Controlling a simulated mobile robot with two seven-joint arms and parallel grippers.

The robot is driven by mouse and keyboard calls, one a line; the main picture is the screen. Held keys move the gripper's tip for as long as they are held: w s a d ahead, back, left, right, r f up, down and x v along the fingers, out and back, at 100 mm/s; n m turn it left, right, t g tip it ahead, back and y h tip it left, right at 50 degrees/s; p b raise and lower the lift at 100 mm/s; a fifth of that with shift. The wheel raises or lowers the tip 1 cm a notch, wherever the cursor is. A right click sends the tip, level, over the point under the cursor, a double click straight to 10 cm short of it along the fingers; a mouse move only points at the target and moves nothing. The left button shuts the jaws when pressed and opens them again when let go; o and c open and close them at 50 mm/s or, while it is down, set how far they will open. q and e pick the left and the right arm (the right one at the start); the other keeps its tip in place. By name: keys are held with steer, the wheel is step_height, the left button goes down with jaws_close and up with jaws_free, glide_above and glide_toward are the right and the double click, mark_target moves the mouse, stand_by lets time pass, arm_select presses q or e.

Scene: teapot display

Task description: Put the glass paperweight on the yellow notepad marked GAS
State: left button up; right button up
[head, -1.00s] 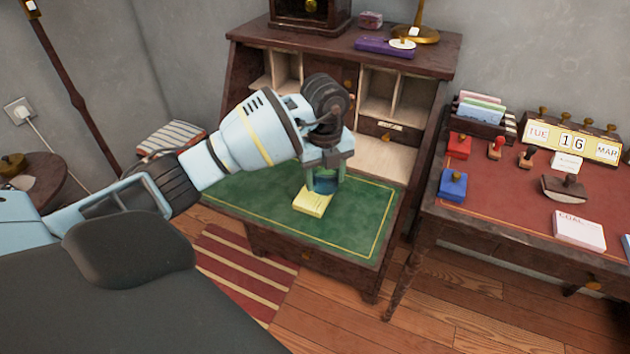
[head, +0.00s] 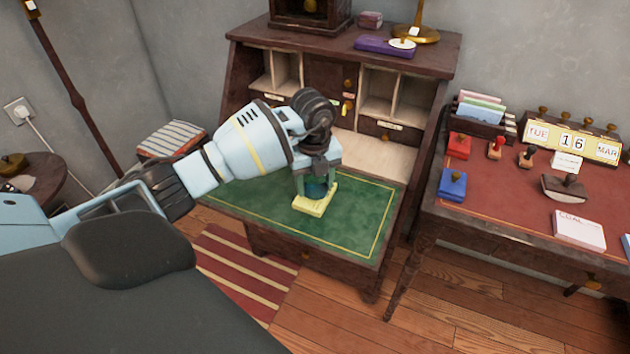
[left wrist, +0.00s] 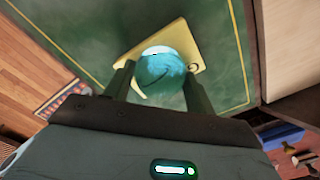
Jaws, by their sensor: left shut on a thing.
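The yellow notepad (head: 311,209) lies on the green leather top of the open bureau in the head view. It also shows in the left wrist view (left wrist: 182,38), partly covered; a dark curved mark is visible but I cannot read the word GAS. The blue-green glass paperweight (head: 316,188) is between the fingers of my left gripper (head: 317,187), which is shut on it. In the left wrist view the paperweight (left wrist: 161,70) appears over the pad; I cannot tell whether it touches the pad. My right gripper is not in view.
The green writing surface (head: 362,213) is clear around the pad. Pigeonholes rise behind it. On the right, a red-topped desk holds a white COAL pad (head: 578,230), a blue box (head: 453,184), stamps and a calendar (head: 572,142).

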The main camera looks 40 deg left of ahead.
arm_select(q)
steer(key=o, duration=1.2)
steer(key=shift+f, duration=0.1)
step_height(320, 180, up, 12)
steer(key=shift+s+r+p, duration=0.15)
steer(key=shift+p, duration=0.3)
